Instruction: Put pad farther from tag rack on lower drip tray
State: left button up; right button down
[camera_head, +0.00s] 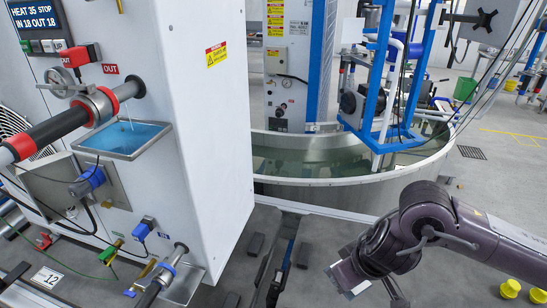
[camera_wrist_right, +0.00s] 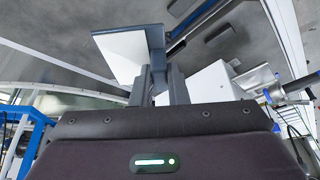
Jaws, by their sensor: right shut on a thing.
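My right gripper (camera_wrist_right: 160,78) is shut on a flat white-faced piece with a dark grey side (camera_wrist_right: 124,50). I cannot tell for sure whether this is the pad. In the head view my right gripper (camera_head: 350,280) is at the lower right, away from the white cabinet. The lower drip tray (camera_head: 186,284) is partly visible under the lower pipe outlet at the cabinet's foot. An upper drip tray (camera_head: 85,147) holds blue liquid under the upper pipe. I cannot make out the tag rack. My left gripper is not in view.
The tall white cabinet (camera_head: 205,110) stands at left, with pipes and cables on its front. A round water tank (camera_head: 330,180) and a blue frame (camera_head: 385,100) are behind. A rail (camera_head: 285,250) and small dark blocks lie on the floor between cabinet and gripper.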

jog(key=d+r+m, duration=0.1)
jog(key=w+d+r+m+h, duration=0.1)
jog(key=m, duration=0.1)
jog(key=d+r+m, duration=0.1)
jog(key=r, duration=0.1)
jog(key=shift+w+d+m+t+h, duration=0.3)
jog(key=shift+w+d+m+h, duration=0.1)
jog(key=shift+d+r+m, duration=0.35)
jog(key=shift+d+m, duration=0.1)
jog(key=shift+m, duration=0.15)
jog(key=s+a+f+n+g+y, duration=0.1)
jog(key=s+a+f+n+y, duration=0.1)
jog(key=f+n, duration=0.5)
jog(key=s+a+f+n+g+y, duration=0.2)
jog(key=s+a+f+n, duration=0.2)
jog(key=a+f+n, duration=0.1)
jog(key=f+n, duration=0.1)
jog(key=n, duration=0.1)
jog(key=shift+s+f+n, duration=0.4)
